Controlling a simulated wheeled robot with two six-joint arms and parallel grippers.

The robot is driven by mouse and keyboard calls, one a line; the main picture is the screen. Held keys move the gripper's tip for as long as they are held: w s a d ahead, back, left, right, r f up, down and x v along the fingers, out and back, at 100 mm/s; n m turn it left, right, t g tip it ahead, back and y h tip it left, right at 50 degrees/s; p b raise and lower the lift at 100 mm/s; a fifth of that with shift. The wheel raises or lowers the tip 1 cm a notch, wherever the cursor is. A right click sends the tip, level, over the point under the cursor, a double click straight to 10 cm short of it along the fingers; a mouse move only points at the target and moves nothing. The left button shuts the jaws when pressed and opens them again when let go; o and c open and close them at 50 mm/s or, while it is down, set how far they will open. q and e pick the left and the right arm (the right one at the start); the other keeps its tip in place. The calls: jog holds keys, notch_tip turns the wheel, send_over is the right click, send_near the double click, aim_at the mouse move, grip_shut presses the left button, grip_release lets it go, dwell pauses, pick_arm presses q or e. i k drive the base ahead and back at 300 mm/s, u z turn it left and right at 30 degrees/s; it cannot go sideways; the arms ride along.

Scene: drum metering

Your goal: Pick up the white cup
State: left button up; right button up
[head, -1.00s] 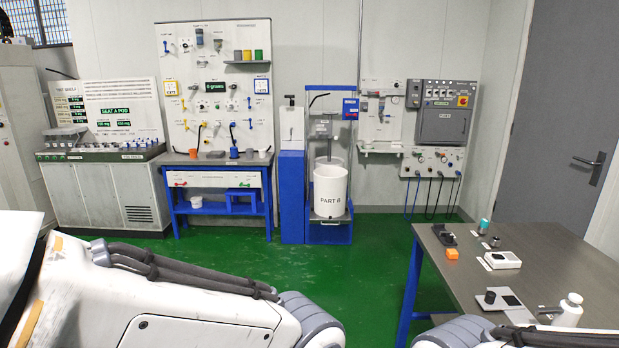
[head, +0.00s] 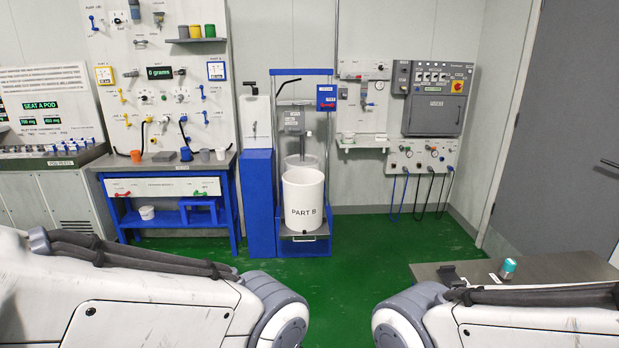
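A small white cup (head: 221,153) stands at the right end of the blue-framed bench top (head: 170,163). A white tub (head: 147,212) sits on the bench's lower shelf. My left and right arms show in the lower corners, well short of the bench. Neither gripper is in view, so what they hold cannot be seen.
A blue drum stand holds a white drum marked PART B (head: 303,200) right of the bench, next to a blue cabinet (head: 260,203). A grey table (head: 540,267) with a teal-topped item (head: 508,268) is at the right. Green floor (head: 345,262) lies clear in between.

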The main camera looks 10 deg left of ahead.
aim_at(221, 152)
jog(key=u, duration=0.15)
jog(key=i, duration=2)
jog(key=u, duration=0.65)
jog(key=i, duration=2.05)
jog(key=u, duration=0.5)
jog(key=i, duration=1.05)
jog(key=u, duration=0.1)
